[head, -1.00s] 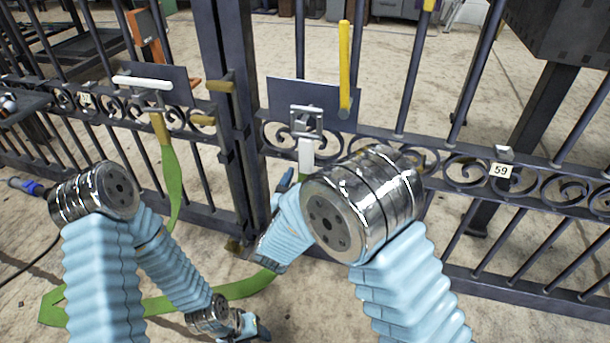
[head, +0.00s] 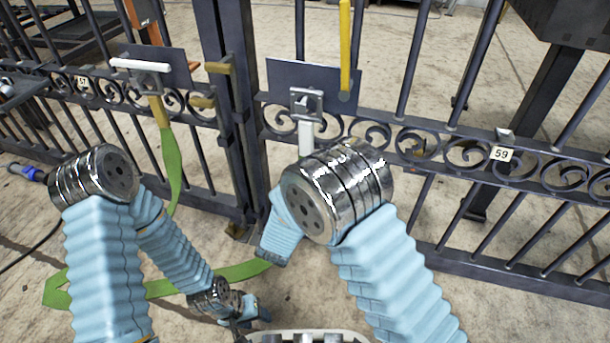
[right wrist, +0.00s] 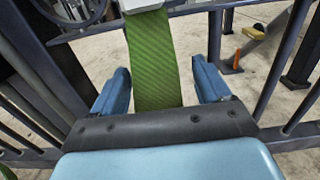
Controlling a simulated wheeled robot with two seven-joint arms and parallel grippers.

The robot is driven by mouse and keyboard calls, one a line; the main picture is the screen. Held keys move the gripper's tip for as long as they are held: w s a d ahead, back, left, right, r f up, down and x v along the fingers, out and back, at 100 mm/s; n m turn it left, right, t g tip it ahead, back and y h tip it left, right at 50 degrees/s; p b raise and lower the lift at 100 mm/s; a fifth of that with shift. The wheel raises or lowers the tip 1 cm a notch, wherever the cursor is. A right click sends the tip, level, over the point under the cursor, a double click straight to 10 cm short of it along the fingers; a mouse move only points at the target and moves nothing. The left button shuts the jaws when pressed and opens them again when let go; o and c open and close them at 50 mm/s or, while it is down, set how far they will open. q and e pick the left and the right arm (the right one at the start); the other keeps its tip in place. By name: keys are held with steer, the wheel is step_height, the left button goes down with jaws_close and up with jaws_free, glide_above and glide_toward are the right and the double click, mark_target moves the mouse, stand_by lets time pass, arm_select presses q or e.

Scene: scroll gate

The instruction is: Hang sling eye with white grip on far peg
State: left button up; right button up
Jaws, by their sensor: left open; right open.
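The green sling (head: 171,165) runs from the left gate leaf down to the floor and toward the right leaf. Its white grip (head: 306,138) hangs upright below a square grey metal piece (head: 305,103) on the right leaf's dark plate. Its tan grip (head: 158,110) hangs below a similar piece under a white bar (head: 141,65) on the left leaf. I cannot tell which peg is the far one. My right gripper (right wrist: 160,88) is open, its fingers either side of the green strap just below the white grip (right wrist: 142,4). My left gripper (head: 248,318) is low near the floor, open.
The dark metal gate (head: 232,100) spans the view, with scrollwork and bars. A yellow bar (head: 345,45) stands up from the right plate. A number 59 tag (head: 501,153) and a dark post (head: 520,150) are at the right. Concrete floor is open in front.

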steer(key=v, duration=1.1)
steer(key=shift+r, duration=0.1)
stand_by(1.4)
